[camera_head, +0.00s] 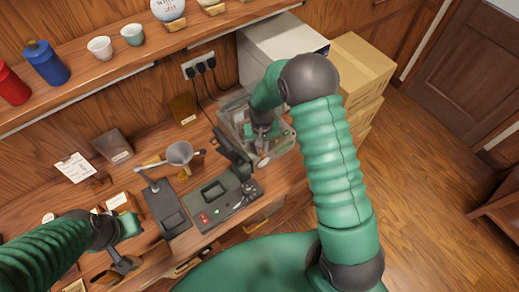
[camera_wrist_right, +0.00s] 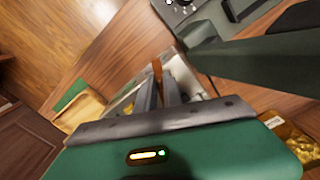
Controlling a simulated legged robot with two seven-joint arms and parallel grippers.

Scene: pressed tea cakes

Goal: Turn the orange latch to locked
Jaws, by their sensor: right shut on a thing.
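My right gripper (camera_head: 262,137) reaches down at the clear-walled box (camera_head: 226,122) on the bench, beside the dark press machine (camera_head: 232,208). In the right wrist view my right gripper's fingers (camera_wrist_right: 160,90) are close together, with the narrow orange latch (camera_wrist_right: 157,70) at their tips. The fingers are shut on it. They hide much of the latch, so its exact angle cannot be told. My left gripper (camera_head: 124,264) hangs over the bench's front at the lower left, away from the latch. Its finger gap is not clear.
A metal funnel (camera_head: 180,153) stands left of the machine, near a dark scale-like device (camera_head: 166,208). Cardboard boxes (camera_head: 360,70) are stacked at the right of the bench. A shelf above holds cups (camera_head: 100,47) and a blue canister (camera_head: 46,63). Floor on the right is clear.

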